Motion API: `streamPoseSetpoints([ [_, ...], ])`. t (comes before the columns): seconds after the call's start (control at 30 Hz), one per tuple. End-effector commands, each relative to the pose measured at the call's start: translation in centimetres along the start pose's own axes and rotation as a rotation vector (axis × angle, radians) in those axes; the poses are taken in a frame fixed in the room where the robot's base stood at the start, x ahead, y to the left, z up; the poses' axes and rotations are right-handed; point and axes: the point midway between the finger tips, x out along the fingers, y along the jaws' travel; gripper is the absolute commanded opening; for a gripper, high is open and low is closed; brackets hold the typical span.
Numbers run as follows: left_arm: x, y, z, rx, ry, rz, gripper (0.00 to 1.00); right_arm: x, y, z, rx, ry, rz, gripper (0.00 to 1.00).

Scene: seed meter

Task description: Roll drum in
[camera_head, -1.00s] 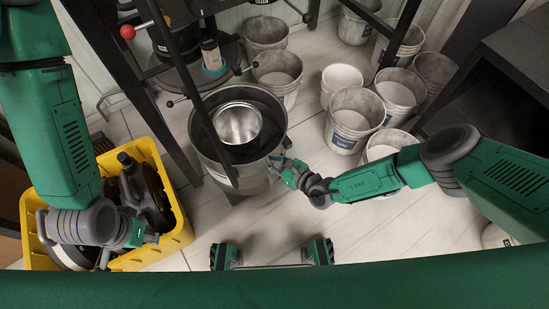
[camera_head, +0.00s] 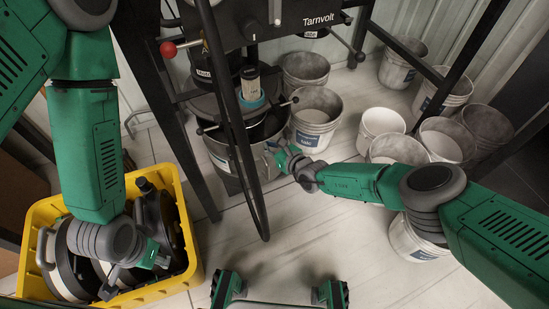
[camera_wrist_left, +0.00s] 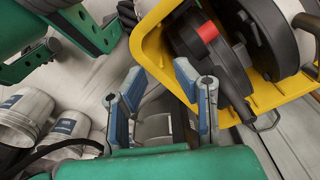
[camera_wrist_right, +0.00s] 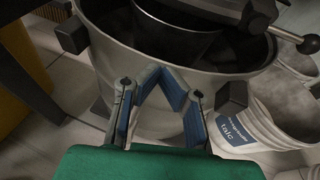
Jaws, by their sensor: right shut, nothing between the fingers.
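The big grey drum (camera_head: 222,172) stands on the floor under the machine, its mouth largely hidden by the machine's round lid parts. In the right wrist view the drum wall (camera_wrist_right: 112,62) fills the middle, with black blocks on its side and a metal bowl inside. My right gripper (camera_head: 282,157) is shut and empty, its tips at the near right side of the drum; contact is unclear. The fingers also show in the right wrist view (camera_wrist_right: 160,78). My left gripper (camera_wrist_left: 158,85) is open and empty, above the yellow crate's right part in the head view.
The black machine frame (camera_head: 182,150) and a dangling black hose (camera_head: 250,190) stand close around the drum. Several pails, one of them white (camera_head: 382,122), crowd the right. The yellow crate (camera_head: 190,240) with black-and-grey equipment is at left.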

Motion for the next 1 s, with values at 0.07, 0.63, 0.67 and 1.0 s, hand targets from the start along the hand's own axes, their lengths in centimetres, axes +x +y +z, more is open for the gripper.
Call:
streamPoseSetpoints([
  [0.07, 0.5, 0.0, 0.0, 0.0, 0.0, 0.0, 0.26, 0.8, -0.2, 0.2, -0.003, -0.002, -0.001, 0.0],
  [0.63, 0.9, 0.0, 0.0, 0.0, 0.001, 0.0, 0.26, 2.2, -0.6, 0.7, -0.001, 0.001, 0.0, 0.0],
  [0.67, 0.9, 0.0, 0.0, 0.0, 0.001, 0.0, 0.26, 2.2, -0.6, 0.7, -0.001, 0.001, 0.0, 0.0],
  [1.0, 0.9, 0.0, 0.0, 0.0, 0.001, 0.0, 0.26, 1.9, -1.1, 0.5, -0.003, 0.002, 0.003, 0.0],
])
